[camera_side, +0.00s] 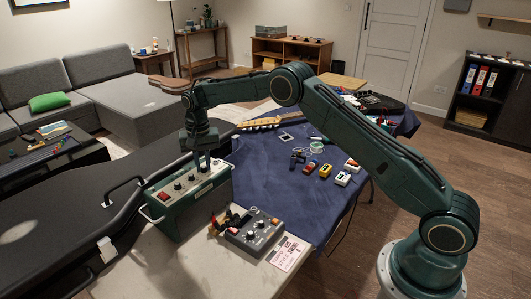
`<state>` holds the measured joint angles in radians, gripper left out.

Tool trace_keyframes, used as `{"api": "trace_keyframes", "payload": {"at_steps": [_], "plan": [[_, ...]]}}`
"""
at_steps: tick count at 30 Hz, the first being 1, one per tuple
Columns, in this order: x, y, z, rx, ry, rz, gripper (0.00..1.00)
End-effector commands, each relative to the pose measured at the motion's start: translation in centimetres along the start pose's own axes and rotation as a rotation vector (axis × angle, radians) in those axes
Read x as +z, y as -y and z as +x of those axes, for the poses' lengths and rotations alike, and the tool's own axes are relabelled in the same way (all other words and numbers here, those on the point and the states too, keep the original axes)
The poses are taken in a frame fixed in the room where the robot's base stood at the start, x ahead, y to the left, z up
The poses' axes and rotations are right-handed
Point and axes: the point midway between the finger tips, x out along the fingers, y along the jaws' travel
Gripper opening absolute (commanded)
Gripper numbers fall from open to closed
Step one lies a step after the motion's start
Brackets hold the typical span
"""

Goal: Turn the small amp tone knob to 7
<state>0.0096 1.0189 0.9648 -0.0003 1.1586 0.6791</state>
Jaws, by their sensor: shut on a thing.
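The small amp (186,203) is a green box with a pale edge. It stands on the light part of the bench, left of centre in the side view. Several dark and red knobs show on its top panel (178,187). My gripper (203,167) points straight down over the right part of that panel. It is shut on a knob there, and the fingers hide most of it. The scale marks and the knob's pointer are too small to read, so I cannot tell its setting.
A grey pedal (254,232) with knobs stands right of the amp, beside a printed card (287,253). A black guitar case (60,225) lies to the left. Small coloured pedals (326,171) and a guitar headstock (260,123) lie on the blue cloth (265,178). Bare cloth lies right of the amp.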

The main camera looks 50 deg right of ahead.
Motion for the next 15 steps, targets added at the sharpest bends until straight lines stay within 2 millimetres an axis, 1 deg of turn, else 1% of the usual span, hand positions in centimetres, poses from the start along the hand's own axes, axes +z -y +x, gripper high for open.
{"api": "trace_keyframes", "payload": {"at_steps": [6, 15], "plan": [[-0.07, 0.02, -0.06, -0.002, -0.003, 0.078, 0.00], [-0.09, 0.02, -0.07, -0.002, -0.003, 0.099, 0.00]]}}
